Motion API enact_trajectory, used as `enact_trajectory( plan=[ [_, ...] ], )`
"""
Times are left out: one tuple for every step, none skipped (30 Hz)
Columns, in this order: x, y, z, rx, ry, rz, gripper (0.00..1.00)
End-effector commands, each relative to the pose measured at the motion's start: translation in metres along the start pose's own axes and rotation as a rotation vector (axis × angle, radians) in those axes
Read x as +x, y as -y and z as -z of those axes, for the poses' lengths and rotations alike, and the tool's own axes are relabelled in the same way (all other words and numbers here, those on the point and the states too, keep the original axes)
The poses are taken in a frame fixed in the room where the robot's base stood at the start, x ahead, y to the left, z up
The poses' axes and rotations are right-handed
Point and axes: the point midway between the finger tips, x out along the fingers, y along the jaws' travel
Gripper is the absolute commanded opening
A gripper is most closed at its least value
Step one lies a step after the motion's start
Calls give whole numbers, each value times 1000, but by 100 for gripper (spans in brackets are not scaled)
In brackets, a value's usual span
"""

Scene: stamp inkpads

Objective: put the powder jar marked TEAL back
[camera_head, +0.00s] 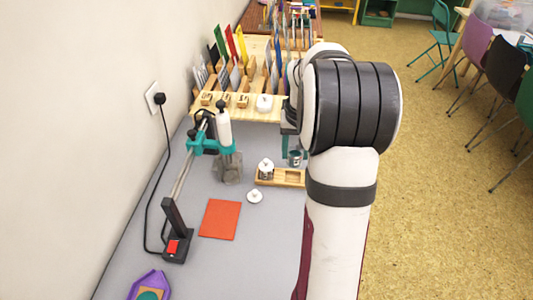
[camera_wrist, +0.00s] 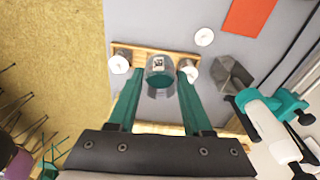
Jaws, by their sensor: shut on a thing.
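My gripper (camera_wrist: 160,78) is shut on a small grey jar (camera_wrist: 154,64) with a teal inside and no lid on it. Its small label is too small to read. In the head view the jar (camera_head: 295,158) is at the far edge of a wooden tray (camera_head: 291,178), partly hidden by my arm; I cannot tell whether it touches the tray. In the wrist view the tray (camera_wrist: 143,52) lies beyond the jar, with a white-topped jar (camera_wrist: 118,64) at its left and another (camera_wrist: 188,68) at its right. A loose white lid (camera_head: 254,196) lies on the table.
An orange-red pad (camera_head: 220,219) lies on the grey table. A grey faceted block (camera_head: 228,168) stands left of the tray, beside a teal-clamped stand (camera_head: 212,146). A wooden rack (camera_head: 250,85) is behind. A purple tray (camera_head: 149,284) is in front. The table's front middle is clear.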

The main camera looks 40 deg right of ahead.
Motion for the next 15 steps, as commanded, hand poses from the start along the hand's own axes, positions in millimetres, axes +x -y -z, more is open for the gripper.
enact_trajectory(
  plan=[
    [12,-27,3,64,5,-7,0],
    [18,-41,5,98,3,-10,0],
    [25,-58,6,139,3,-14,0],
    [30,-70,7,164,2,-17,0],
    [34,-79,7,187,3,-19,0],
    [38,-90,6,210,2,-22,0],
    [41,-96,6,224,1,-24,0],
    [43,-101,6,235,0,-25,0],
    [46,-104,7,244,0,-26,0],
    [49,-103,8,249,1,-26,0],
    [53,-100,10,251,1,-26,0],
    [59,-92,14,250,1,-26,0],
    [65,-84,17,248,3,-26,0],
    [71,-76,22,248,3,-26,0],
    [80,-65,27,247,2,-26,0]
  ],
)
